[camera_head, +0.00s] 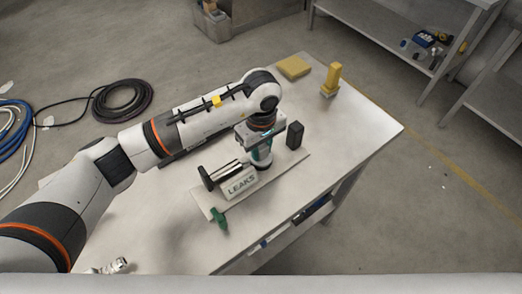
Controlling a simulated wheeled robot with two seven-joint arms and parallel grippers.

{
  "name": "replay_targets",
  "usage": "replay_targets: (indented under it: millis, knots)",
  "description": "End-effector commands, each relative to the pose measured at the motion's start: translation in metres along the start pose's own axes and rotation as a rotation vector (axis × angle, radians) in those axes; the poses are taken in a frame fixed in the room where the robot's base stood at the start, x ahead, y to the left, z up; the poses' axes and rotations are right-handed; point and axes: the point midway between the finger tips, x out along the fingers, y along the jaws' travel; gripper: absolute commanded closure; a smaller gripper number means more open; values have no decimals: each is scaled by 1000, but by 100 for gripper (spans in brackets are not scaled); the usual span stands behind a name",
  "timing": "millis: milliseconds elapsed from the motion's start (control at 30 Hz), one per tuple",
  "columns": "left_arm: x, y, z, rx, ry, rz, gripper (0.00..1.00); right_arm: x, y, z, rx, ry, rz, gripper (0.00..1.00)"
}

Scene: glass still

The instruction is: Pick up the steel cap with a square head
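A small shiny metal piece (115,266) lies at the near left of the table, beside my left forearm. It may be the steel cap, but it is too small to tell whether its head is square. My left gripper (252,157) is above a pale board (203,199) in the middle of the table, well away from the metal piece. What lies directly under the gripper is hidden. My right gripper is not in view.
A box labelled LEAKS (240,186) and a green piece (219,219) are at the board. A yellow sponge-like block (294,67) and a yellow-topped item (331,79) stand at the back. The table's right side is clear.

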Motion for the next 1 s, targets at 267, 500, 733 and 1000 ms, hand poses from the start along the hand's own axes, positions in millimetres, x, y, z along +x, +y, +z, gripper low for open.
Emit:
replay_targets:
  millis: [267, 500, 733, 1000]
  knots:
    - [0, 0, 0, 0, 0, 1, 100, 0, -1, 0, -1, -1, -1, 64]
    - [-23, -1, 1, 1, -5, -4, 100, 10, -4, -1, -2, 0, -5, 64]
    - [-69, -1, 1, 1, -5, -4, 100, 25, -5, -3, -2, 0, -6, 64]
    - [-99, 0, 0, 0, 0, 0, 100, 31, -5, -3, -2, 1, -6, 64]
